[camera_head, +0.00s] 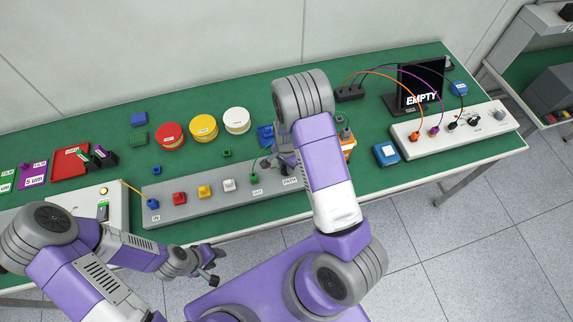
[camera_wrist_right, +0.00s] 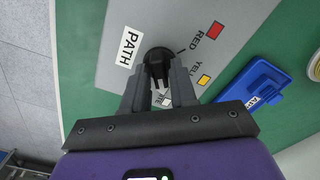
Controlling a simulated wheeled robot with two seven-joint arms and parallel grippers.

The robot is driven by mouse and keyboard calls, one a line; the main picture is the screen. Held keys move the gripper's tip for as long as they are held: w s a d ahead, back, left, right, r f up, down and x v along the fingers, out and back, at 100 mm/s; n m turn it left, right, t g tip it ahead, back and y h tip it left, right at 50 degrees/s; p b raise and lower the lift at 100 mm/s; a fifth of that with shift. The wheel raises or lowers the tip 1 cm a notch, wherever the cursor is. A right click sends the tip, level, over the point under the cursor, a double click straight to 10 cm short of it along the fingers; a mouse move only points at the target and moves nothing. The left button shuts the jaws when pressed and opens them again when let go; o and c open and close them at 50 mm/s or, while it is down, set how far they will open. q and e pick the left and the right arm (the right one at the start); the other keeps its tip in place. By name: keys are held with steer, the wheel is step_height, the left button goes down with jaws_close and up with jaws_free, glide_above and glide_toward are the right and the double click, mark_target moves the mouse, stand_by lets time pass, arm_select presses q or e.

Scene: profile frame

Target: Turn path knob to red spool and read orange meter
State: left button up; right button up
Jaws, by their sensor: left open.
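The black path knob (camera_wrist_right: 154,57) sits on a grey panel beside a PATH label, with RED, YELLOW and a partly covered white marking around it. A short dark line lies between the knob and the RED marking (camera_wrist_right: 214,30). My right gripper (camera_wrist_right: 160,73) has its fingers on both sides of the knob, closed in on it. In the head view my right arm hides most of the knob. The red spool (camera_head: 170,137) stands on the green table behind the panel. An orange block (camera_head: 349,150), possibly the meter, is partly hidden by my right arm. My left gripper (camera_head: 212,266) is open and empty in front of the table.
The grey panel (camera_head: 185,212) carries several coloured blocks. Yellow (camera_head: 203,126) and white (camera_head: 236,120) spools stand behind it. A dark screen reading EMPTY (camera_head: 420,85) stands behind a white socket box (camera_head: 462,139) with orange, purple and black cables. A blue box (camera_head: 386,154) lies nearby.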

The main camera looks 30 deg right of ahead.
jaws_close()
steer(key=shift+n, duration=0.3)
steer(key=n+b, duration=0.2)
steer(key=n, duration=0.3)
steer(key=n+b, duration=0.1)
steer(key=n, duration=0.4)
steer(key=shift+n+b, duration=0.35)
steer(key=shift+n, duration=0.05)
steer(key=n+b, duration=0.1)
steer(key=n, duration=0.4)
steer(key=shift+n+b, duration=0.55)
steer(key=shift+n, duration=2.25)
steer(key=shift+o, duration=1.7)
jaws_free()
